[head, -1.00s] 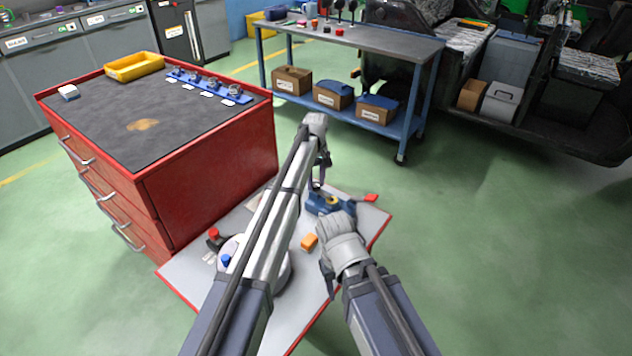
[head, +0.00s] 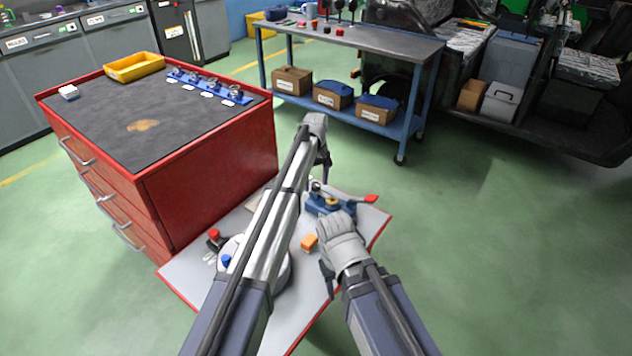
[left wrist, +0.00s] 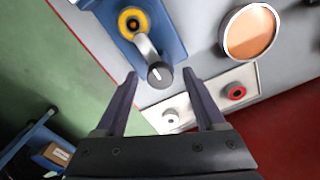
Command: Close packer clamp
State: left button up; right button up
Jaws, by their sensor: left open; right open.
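The packer clamp (head: 318,207) is a blue body with a yellow ring on the grey, red-edged table top (head: 187,278). In the left wrist view the clamp (left wrist: 168,42) shows at the top, with a silver lever (left wrist: 148,47) running from the ring to a dark round knob (left wrist: 160,75). My left gripper (left wrist: 160,78) is open, and the knob appears between its fingertips; I cannot tell whether they touch it. In the head view my left gripper (head: 323,170) hangs just above the clamp, partly hidden. My right gripper (head: 327,278) is lower, near the clamp's front side.
An orange block (head: 309,243) lies beside my right gripper. A round metal-rimmed disc (left wrist: 250,32) and a plate with a red ring (left wrist: 236,92) are near the clamp. A red drawer cabinet (head: 215,165) stands left. Green floor is free to the right.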

aim_at(316, 184)
pick_arm(q)
notch_tip(316, 184, up, 8)
jog(key=p, duration=0.7)
jog(key=shift+f, duration=0.15)
pick_arm(e)
notch_tip(316, 184, up, 8)
jog(key=shift+f, duration=0.2)
